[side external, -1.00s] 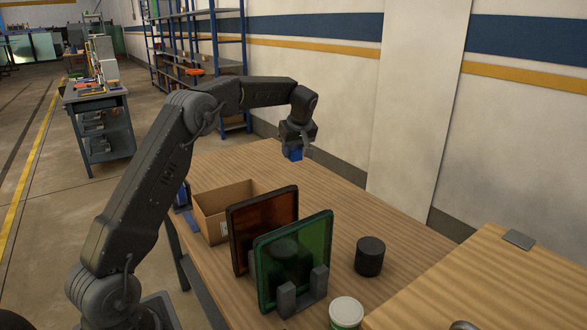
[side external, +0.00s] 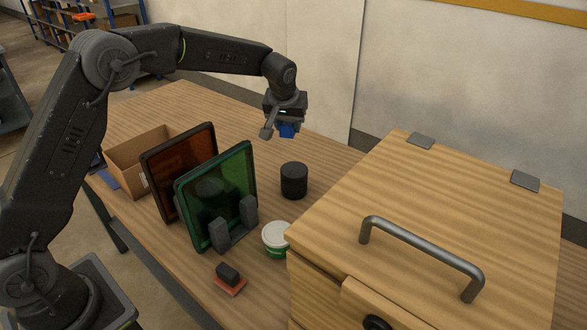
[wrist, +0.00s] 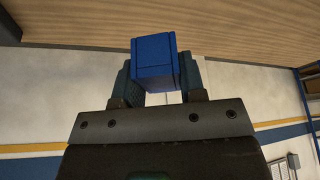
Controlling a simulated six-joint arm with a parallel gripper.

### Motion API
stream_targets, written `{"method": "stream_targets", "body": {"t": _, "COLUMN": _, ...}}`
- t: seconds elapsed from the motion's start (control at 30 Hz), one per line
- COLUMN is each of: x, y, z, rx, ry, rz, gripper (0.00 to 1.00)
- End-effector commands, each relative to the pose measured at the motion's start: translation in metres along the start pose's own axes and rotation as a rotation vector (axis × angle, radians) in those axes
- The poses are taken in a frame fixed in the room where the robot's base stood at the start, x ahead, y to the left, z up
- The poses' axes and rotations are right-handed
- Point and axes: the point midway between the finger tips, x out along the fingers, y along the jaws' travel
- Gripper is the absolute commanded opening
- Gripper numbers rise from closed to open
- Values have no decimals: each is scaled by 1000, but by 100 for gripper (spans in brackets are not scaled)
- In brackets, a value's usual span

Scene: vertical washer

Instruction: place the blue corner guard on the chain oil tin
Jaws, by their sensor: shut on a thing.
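My gripper (side external: 284,122) is shut on the blue corner guard (side external: 287,131), in the air over the table's far side. In the wrist view the corner guard (wrist: 153,62) looks like a blue block between the two fingers (wrist: 160,85). A plain black cylinder (side external: 294,181) stands on the table below my gripper in the picture, apart from it. A dark rounded shape (side external: 208,190) shows through the green panel. No label is readable, so I cannot tell which of these is the chain oil tin.
A green panel (side external: 235,170) and an amber panel (side external: 185,165) stand upright in grey holders. A cardboard box (side external: 135,160) is left of them. A white-lidded tub (side external: 277,235), a dark block on a red pad (side external: 229,279) and a wooden cabinet (side external: 450,205) with a handle are nearer.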

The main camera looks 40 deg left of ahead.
Motion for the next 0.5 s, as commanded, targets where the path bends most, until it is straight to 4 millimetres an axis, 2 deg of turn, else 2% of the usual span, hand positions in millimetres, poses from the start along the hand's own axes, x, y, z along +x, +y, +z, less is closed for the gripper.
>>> {"method": "stream_targets", "body": {"t": 0.03, "x": 1, "y": 8, "z": 6, "rx": 28, "ry": 0, "rz": 11, "gripper": 15}}
{"method": "stream_targets", "body": {"t": 0.13, "x": 6, "y": 15, "z": 13, "rx": 57, "ry": 2, "rz": 22, "gripper": 15}}
{"method": "stream_targets", "body": {"t": 0.4, "x": 49, "y": 16, "z": 32, "rx": 64, "ry": 2, "rz": 23, "gripper": 15}}
{"method": "stream_targets", "body": {"t": 0.5, "x": 58, "y": 17, "z": 34, "rx": 62, "ry": 3, "rz": 24, "gripper": 15}}
